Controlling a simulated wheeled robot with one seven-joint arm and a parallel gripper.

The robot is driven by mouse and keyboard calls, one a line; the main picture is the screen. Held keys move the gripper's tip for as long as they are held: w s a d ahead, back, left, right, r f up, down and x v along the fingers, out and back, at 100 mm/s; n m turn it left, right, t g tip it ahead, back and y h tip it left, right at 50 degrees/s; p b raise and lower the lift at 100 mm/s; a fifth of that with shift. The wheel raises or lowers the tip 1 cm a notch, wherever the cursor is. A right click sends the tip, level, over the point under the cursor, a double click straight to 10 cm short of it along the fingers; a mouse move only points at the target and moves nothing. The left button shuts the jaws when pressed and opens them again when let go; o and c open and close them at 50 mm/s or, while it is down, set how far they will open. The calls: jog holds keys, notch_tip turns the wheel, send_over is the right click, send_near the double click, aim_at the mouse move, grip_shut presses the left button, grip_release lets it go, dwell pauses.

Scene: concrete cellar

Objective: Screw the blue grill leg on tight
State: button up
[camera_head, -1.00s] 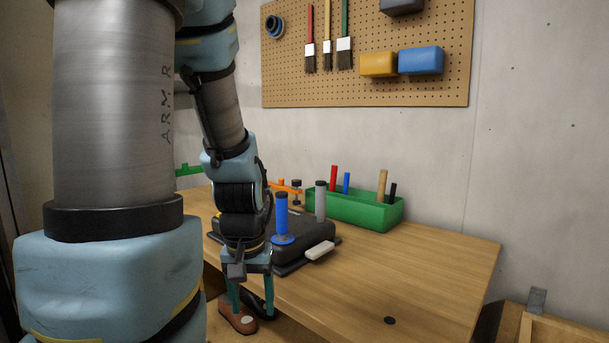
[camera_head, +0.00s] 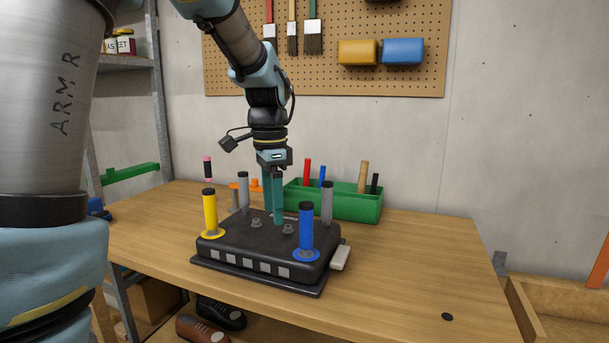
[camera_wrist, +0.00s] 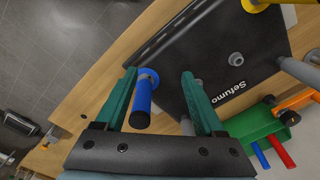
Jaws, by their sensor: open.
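The blue grill leg (camera_head: 306,230) stands upright with a black tip at the front right corner of the upturned black grill (camera_head: 250,244). A blue collar shows at its base; I cannot tell how tight it is. My gripper (camera_head: 273,220) points down above the middle of the grill, behind and left of the blue leg in the head view. In the wrist view my gripper (camera_wrist: 160,85) is open, and the blue leg (camera_wrist: 141,98) appears between its teal fingers, nearer the left one. No finger visibly grips it.
A yellow leg (camera_head: 210,212) and two grey legs (camera_head: 326,204) stand at the other corners. A green box (camera_head: 352,205) with tools and an orange clamp (camera_head: 240,187) are behind. The table's right side (camera_head: 420,260) is mostly clear.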

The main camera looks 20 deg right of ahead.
aim_at(305, 232)
jog(key=d+r+m, duration=0.1)
jog(key=d, duration=0.1)
jog(key=s+d+r+m, duration=0.1)
jog(key=d, duration=0.1)
jog(key=s+d+r+m, duration=0.1)
jog(key=d+r+m, duration=0.1)
jog(key=shift+d+f+p, duration=0.15)
jog(key=shift+f+p, duration=0.1)
jog(key=shift+p, duration=0.05)
notch_tip(305, 232, down, 10)
jog(key=shift+f+p, duration=0.1)
jog(key=shift+p, duration=0.8)
jog(key=shift+c, duration=0.3)
grip_shut()
